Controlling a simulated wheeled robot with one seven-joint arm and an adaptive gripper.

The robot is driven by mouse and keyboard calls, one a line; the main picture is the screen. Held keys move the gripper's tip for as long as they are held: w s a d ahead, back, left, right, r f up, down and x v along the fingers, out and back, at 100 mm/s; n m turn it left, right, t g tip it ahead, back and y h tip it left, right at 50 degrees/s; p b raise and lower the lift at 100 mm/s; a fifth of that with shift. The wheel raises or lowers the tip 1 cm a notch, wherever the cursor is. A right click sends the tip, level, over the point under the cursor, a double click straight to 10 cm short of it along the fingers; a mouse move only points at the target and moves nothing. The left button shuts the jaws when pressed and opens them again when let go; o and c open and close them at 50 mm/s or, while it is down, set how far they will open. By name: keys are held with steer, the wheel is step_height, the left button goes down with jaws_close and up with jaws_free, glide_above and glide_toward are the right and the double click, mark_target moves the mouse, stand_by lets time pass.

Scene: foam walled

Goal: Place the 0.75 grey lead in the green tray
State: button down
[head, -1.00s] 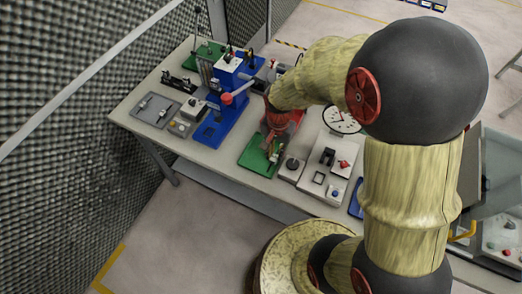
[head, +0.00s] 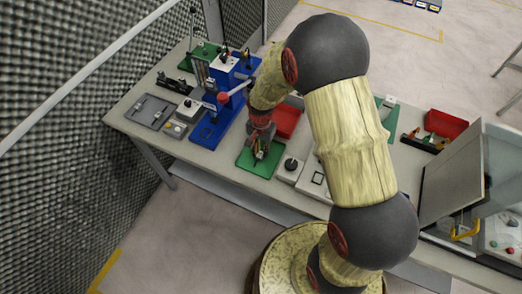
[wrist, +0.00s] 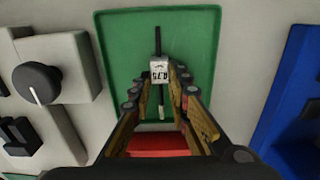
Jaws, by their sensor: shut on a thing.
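My gripper (wrist: 158,76) is shut on the grey lead (wrist: 158,42), a thin dark rod with a white tag (wrist: 158,70) whose upside-down print looks like 0.75. The rod's pale end shows between the fingers in the wrist view. The green tray (wrist: 115,35) lies directly behind the lead in that view. In the head view my gripper (head: 262,148) is over the green tray (head: 246,160), at the front edge of the bench. I cannot tell whether the lead touches the tray floor.
A grey box with a black knob (head: 291,164) stands right of the tray. A blue-based press (head: 207,132) stands to its left. A red bin (head: 288,120) is behind the tray. Further right are a second red bin (head: 446,124) and an open cabinet door (head: 452,178).

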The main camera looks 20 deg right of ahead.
steer(key=shift+f, duration=0.1)
steer(key=c, duration=1.7)
jaws_free()
step_height(320, 180, up, 13)
steer(key=p, duration=0.2)
step_height(320, 180, up, 9)
steer(key=n+t, duration=0.1)
steer(key=n, duration=0.1)
glide_above(261, 152)
steer(key=s, duration=0.3)
steer(key=s+r+n+t, duration=0.1)
steer(key=s+r+n, duration=0.1)
steer(key=s+r, duration=0.3)
steer(key=s+r+n+t, duration=0.2)
steer(key=s+r, duration=0.3)
steer(key=s, duration=0.1)
steer(key=s+r+n+t, duration=0.1)
steer(key=s+r+n, duration=0.2)
steer(key=s+r, duration=0.2)
steer(key=shift+s+t, duration=0.3)
steer(key=shift+s, duration=0.45)
